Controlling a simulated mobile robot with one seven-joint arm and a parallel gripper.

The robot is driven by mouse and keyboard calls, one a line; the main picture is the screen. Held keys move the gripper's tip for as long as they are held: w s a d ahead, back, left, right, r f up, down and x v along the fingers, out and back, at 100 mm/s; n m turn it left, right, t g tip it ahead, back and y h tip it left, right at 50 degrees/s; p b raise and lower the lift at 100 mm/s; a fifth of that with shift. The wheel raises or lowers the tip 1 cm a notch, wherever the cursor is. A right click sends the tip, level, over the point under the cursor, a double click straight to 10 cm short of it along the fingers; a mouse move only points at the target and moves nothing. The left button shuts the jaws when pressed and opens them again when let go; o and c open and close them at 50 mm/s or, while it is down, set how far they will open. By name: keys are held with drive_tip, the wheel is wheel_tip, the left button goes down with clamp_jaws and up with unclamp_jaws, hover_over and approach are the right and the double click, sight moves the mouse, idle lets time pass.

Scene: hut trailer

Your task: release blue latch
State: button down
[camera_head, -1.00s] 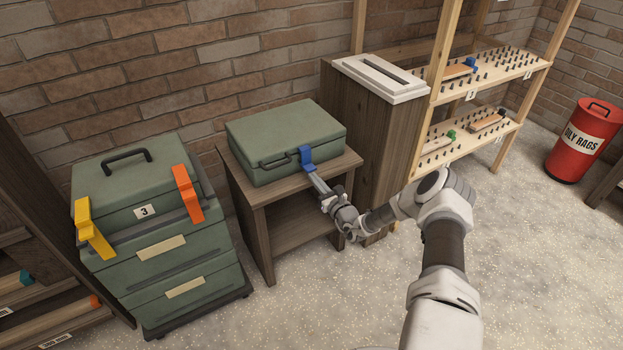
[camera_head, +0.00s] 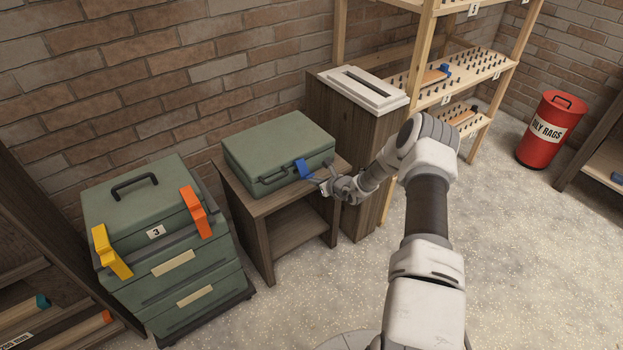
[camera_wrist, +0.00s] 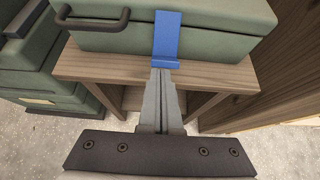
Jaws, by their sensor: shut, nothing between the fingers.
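The blue latch (camera_head: 303,169) is on the front face of the green case (camera_head: 278,145), which rests on a small wooden table. In the wrist view the blue latch (camera_wrist: 166,40) runs down the case front, with a lip at its lower end. My gripper (camera_head: 321,183) is just right of and below the latch in the head view. In the wrist view my gripper (camera_wrist: 160,73) is shut and empty, its fingertips right below the lip. I cannot tell whether they touch it, or whether the latch is fastened.
A dark handle (camera_wrist: 93,22) sticks out from the case front, left of the latch. A green drawer box (camera_head: 170,250) with yellow and orange latches stands left. A wooden cabinet with a white slotted top (camera_head: 363,89) stands close on the right. Open floor lies in front.

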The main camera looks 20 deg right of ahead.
drive_tip(key=shift+r+g+h, duration=0.3)
drive_tip(key=shift+r+g, duration=0.3)
drive_tip(key=shift+g, duration=0.1)
drive_tip(key=shift+r, duration=0.1)
drive_tip(key=shift+r+p, duration=0.5)
drive_tip(key=shift+r, duration=0.2)
drive_tip(key=shift+r, duration=0.1)
